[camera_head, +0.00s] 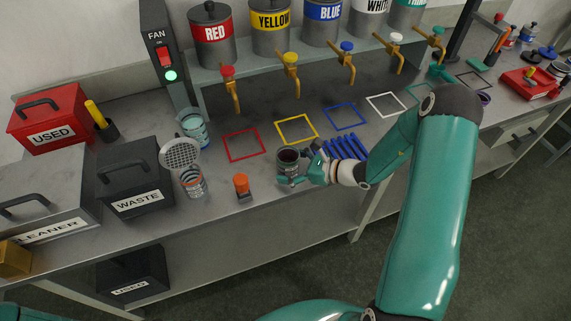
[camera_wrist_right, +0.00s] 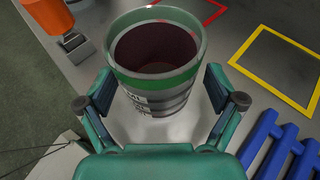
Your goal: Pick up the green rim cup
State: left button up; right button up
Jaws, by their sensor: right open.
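The green rim cup (camera_head: 289,157) stands upright on the bench in front of the yellow square. In the right wrist view the green rim cup (camera_wrist_right: 158,78) shows a green band around its top, a grey ribbed body with a label, and a dark red inside. My right gripper (camera_head: 301,170) is open at the cup, coming in from the right. In the right wrist view its fingers (camera_wrist_right: 160,92) stand on either side of the cup's near part, with gaps visible at both sides. My left gripper is not in view.
An orange-topped object (camera_head: 241,185) stands left of the cup. A blue slatted rack (camera_head: 346,147) lies right of it, close to my right wrist. Behind are red (camera_head: 244,157) and yellow (camera_head: 275,131) squares under the paint taps. A wire-mesh strainer (camera_head: 180,153) stands further left.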

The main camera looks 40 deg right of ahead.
jog(key=shift+w+a+f, duration=0.15)
jog(key=shift+w, duration=0.1)
jog(key=c, duration=1.3)
